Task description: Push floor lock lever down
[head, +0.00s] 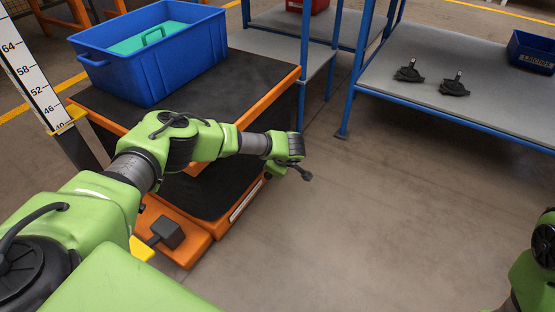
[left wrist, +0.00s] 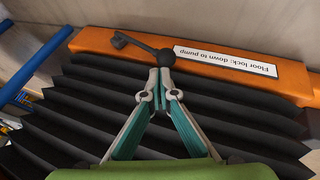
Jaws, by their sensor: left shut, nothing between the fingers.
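My right gripper is out of view.
A white label (left wrist: 225,61) reads "Floor lock: down to pump". A blue tub (head: 150,60) stands on the cart top (head: 245,80). A dark pedal (head: 166,232) is on the base. A blue-framed bench (head: 440,105) stands at right; floor between is clear.

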